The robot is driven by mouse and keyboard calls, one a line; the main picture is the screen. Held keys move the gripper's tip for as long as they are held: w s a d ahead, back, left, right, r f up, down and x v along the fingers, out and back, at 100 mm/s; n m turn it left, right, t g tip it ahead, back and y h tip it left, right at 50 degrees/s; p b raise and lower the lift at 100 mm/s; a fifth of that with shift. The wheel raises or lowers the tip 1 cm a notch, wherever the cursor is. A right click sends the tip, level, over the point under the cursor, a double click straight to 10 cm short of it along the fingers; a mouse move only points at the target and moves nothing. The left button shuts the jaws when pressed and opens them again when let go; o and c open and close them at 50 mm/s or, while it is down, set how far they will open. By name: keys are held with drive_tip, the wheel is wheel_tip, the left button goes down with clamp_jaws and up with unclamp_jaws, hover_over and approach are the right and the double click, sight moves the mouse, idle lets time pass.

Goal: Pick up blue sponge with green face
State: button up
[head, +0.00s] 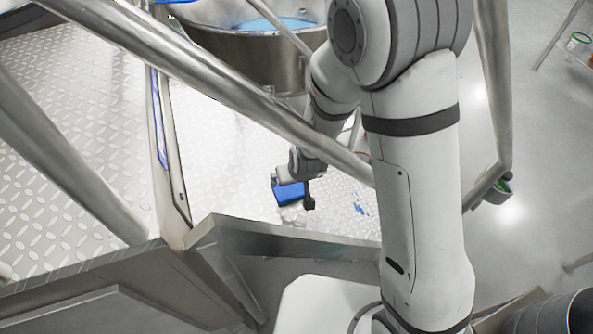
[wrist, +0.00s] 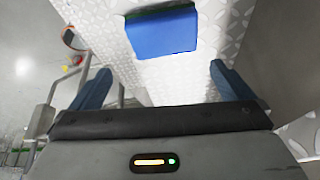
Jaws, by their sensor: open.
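The blue sponge (wrist: 163,36) lies on the diamond-plate floor, ahead of my gripper in the wrist view. A thin dark green strip shows along its upper edge. My gripper (wrist: 155,82) is open, with its two blue-grey fingers apart, and nothing shows between them. The sponge is beyond the fingertips and roughly between them in the picture. In the head view my gripper (head: 292,192) is low over the plate at the end of my arm. A blue patch shows there, and I cannot tell how much of it is sponge.
Metal rails (head: 215,80) cross in front of my arm. A steel vessel (head: 262,62) with blue contents stands behind. Blue smears (head: 361,208) mark the plate (head: 235,150). A raised metal edge (head: 290,240) borders the plate in front. Open grey floor is at the right.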

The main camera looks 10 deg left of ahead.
sight(291, 189)
drive_tip(key=f+b, duration=0.1)
drive_tip(key=a+f+n, duration=0.1)
drive_tip(key=f, duration=0.1)
drive_tip(key=shift+s+f+b, duration=0.1)
drive_tip(key=shift+f+b, duration=0.05)
drive_tip(key=shift+b, duration=0.25)
drive_tip(key=b+x, duration=0.3)
drive_tip(key=x, duration=0.2)
drive_tip(key=shift+s+d+f, duration=0.1)
drive_tip(key=shift+d+f, duration=0.05)
drive_tip(key=shift+f, duration=0.1)
drive_tip(key=shift+r, duration=0.1)
drive_tip(key=shift+c, duration=0.3)
drive_tip(key=c, duration=0.7)
drive_tip(key=shift+r, duration=0.1)
wheel_tip(291, 189, up, 6)
drive_tip(key=shift+r+p, duration=0.25)
drive_tip(key=shift+p, duration=0.7)
drive_tip(key=shift+r, duration=0.15)
